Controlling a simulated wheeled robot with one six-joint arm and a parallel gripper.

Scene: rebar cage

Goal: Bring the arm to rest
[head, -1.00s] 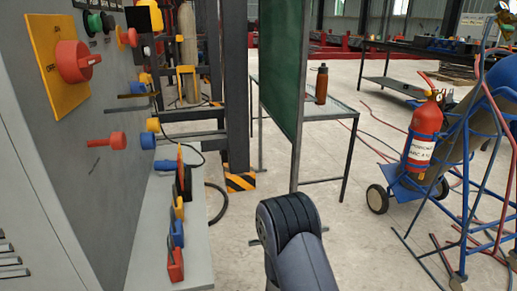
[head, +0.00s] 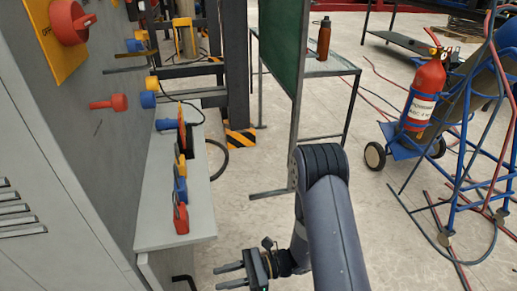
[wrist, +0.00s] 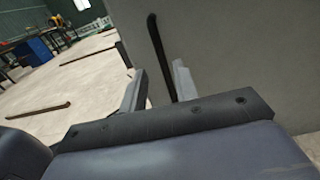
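My arm (head: 335,215) is folded, with its dark elbow high and its forearm reaching down and left. My gripper (head: 228,276) is low in the head view, right of the cabinet below the shelf. Its two fingers are apart, with nothing held between them. In the wrist view my gripper (wrist: 158,88) shows both fingers spread before a grey panel (wrist: 235,60). A dark bar-like handle (wrist: 157,45) appears between and beyond the fingers; contact is not visible. The handle also shows at the lower edge of the head view (head: 184,279).
A grey shelf (head: 165,230) holds several coloured padlocks (head: 180,190) left of my arm. A control panel (head: 95,120) rises behind it. A green board (head: 280,60) stands ahead. A fire extinguisher (head: 424,95) on a blue cart is at right.

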